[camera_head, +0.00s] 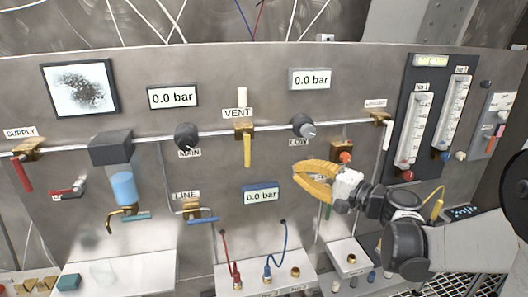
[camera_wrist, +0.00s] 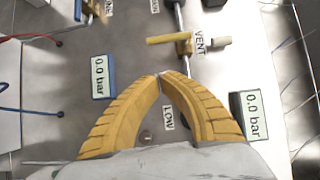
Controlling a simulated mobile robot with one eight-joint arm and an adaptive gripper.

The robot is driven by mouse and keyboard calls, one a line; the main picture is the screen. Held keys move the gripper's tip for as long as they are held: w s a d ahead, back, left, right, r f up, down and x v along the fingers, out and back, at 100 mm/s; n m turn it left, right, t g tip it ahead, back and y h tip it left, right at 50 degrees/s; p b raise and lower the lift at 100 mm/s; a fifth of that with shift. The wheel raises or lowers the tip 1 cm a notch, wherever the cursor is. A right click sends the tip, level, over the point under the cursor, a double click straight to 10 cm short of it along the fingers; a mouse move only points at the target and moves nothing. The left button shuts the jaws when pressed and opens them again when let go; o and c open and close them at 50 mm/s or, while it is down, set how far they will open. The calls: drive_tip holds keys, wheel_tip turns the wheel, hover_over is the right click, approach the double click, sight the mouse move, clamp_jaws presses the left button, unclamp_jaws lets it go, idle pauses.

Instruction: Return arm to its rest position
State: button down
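My gripper (camera_head: 297,174) has two yellow ribbed fingers and is in front of the right middle of the panel, with my arm reaching in from the right. In the wrist view its fingertips (camera_wrist: 160,76) meet, with nothing held between them. The "LOW" label (camera_wrist: 168,117) shows through the gap between the curved fingers. The vent valve (camera_wrist: 184,42) with its yellow handle lies beyond the tips and apart from them. How close the fingers are to the panel is hard to tell.
The steel panel holds several displays, including a 0.0 bar display (camera_head: 261,196) left of my gripper. The LOW knob (camera_head: 303,126) is above it. Flow meters (camera_head: 413,130) stand at the right. White trays (camera_head: 262,277) with cables and fittings lie below.

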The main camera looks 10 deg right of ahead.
drive_tip(key=s+a+f+n+g+h+b, duration=0.35)
drive_tip(key=s+a+f+n+g, duration=0.2)
drive_tip(key=s+a+f, duration=0.45)
drive_tip(key=s+d+f+n+g+h+b, duration=0.1)
drive_tip(key=s+d+f+n+h+b, duration=0.1)
drive_tip(key=s+f, duration=0.3)
drive_tip(key=s+d+f+n+g+h+b, duration=0.1)
drive_tip(key=s+d+f+n+h+b, duration=0.2)
drive_tip(key=s, duration=0.4)
wheel_tip(320, 180, down, 2)
drive_tip(key=shift+d+h, duration=0.15)
drive_tip(key=shift+h, duration=0.6)
